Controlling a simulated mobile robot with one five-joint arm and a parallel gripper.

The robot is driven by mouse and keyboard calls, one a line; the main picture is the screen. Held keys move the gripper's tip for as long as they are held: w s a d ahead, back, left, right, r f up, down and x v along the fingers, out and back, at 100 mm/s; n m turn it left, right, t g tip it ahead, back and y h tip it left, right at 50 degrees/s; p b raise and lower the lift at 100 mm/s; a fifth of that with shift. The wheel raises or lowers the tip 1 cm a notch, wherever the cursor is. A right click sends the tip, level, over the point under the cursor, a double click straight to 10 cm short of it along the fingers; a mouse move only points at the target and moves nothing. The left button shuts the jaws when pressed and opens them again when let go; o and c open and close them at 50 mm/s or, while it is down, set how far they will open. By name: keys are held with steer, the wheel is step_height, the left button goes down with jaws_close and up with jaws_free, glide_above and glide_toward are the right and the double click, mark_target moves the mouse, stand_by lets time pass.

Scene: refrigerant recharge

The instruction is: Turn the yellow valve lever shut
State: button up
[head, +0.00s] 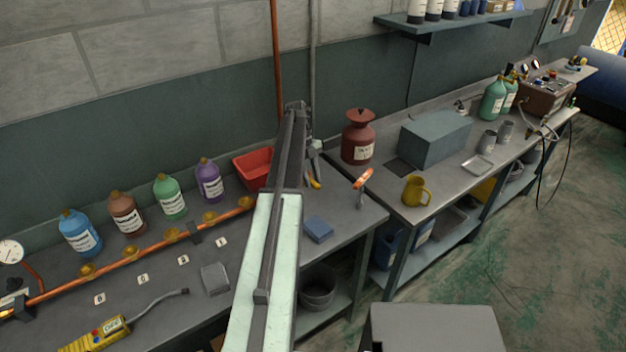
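A copper pipe (148,247) runs along the left bench. Several round, yellowish brass fittings sit on it, one of them near the middle (172,234). I cannot make out a distinct yellow lever, or whether any valve is open or shut. My arm rises through the middle of the view and hides part of the bench behind it. I cannot make out my gripper's fingers.
Bottles, including a purple one (209,180), stand behind the pipe. A red bin (254,168) is beside my arm. A yellow meter (97,335) with a grey probe and a grey block (215,278) lie in front. A blue block (318,229) lies right of my arm.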

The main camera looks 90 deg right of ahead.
steer(key=shift+o, duration=0.5)
steer(key=p+v, duration=0.7)
steer(key=v, duration=0.1)
steer(key=shift+f, duration=0.1)
